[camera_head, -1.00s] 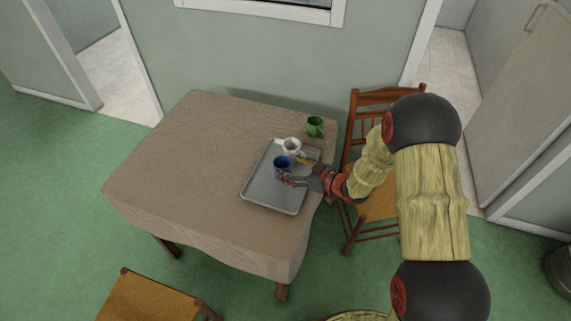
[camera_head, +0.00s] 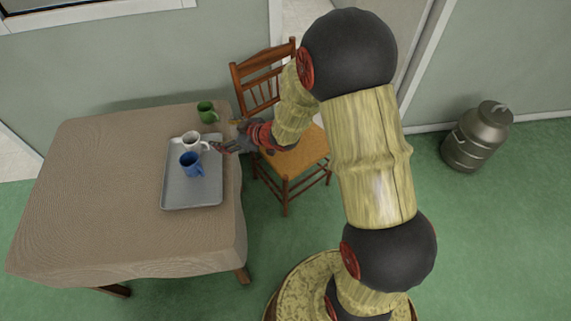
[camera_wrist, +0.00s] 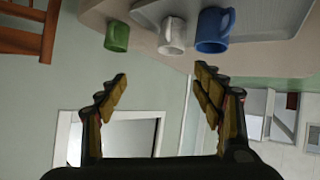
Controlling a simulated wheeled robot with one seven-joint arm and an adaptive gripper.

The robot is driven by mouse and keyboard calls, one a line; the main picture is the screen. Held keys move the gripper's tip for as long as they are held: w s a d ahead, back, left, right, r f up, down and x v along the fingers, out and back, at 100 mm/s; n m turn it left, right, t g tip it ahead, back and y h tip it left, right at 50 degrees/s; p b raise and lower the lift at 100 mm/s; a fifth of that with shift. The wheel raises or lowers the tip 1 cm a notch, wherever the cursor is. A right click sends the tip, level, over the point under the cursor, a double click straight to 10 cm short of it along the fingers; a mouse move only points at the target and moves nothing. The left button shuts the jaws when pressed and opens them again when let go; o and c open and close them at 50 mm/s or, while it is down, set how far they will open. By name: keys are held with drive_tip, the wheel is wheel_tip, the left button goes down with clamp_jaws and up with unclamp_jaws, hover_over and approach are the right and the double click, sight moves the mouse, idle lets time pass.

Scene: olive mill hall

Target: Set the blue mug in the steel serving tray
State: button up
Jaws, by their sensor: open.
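The blue mug (camera_head: 191,164) stands upright inside the grey steel serving tray (camera_head: 193,193) on the cloth-covered table. It also shows in the wrist view (camera_wrist: 214,30). My gripper (camera_head: 217,147) is open and empty, to the right of the blue mug and apart from it, near the tray's right edge. In the wrist view the two fingers of my gripper (camera_wrist: 162,82) are spread with nothing between them.
A white mug (camera_head: 194,143) stands just behind the blue mug at the tray's back. A green mug (camera_head: 207,112) stands on the table (camera_head: 100,190) behind the tray. A wooden chair (camera_head: 290,160) is at the table's right. The left of the table is clear.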

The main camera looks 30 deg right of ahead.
drive_tip(key=s+d+r+m+h, duration=0.3)
drive_tip(key=s+d+r+h, duration=0.15)
drive_tip(key=r, duration=0.45)
drive_tip(key=s+d+r+m+h, duration=0.25)
drive_tip(key=s+d+r, duration=0.25)
drive_tip(key=r, duration=0.3)
drive_tip(key=s+a+r+m+g, duration=0.1)
drive_tip(key=s+a+r+g, duration=0.1)
drive_tip(key=s, duration=1)
drive_tip(key=s+a+r+m+g+y, duration=0.1)
drive_tip(key=s+a+r+g, duration=0.1)
drive_tip(key=s, duration=1.1)
drive_tip(key=shift+a+r+m+g, duration=0.15)
drive_tip(key=shift+a+m+g, duration=0.05)
drive_tip(key=shift+m+g, duration=0.2)
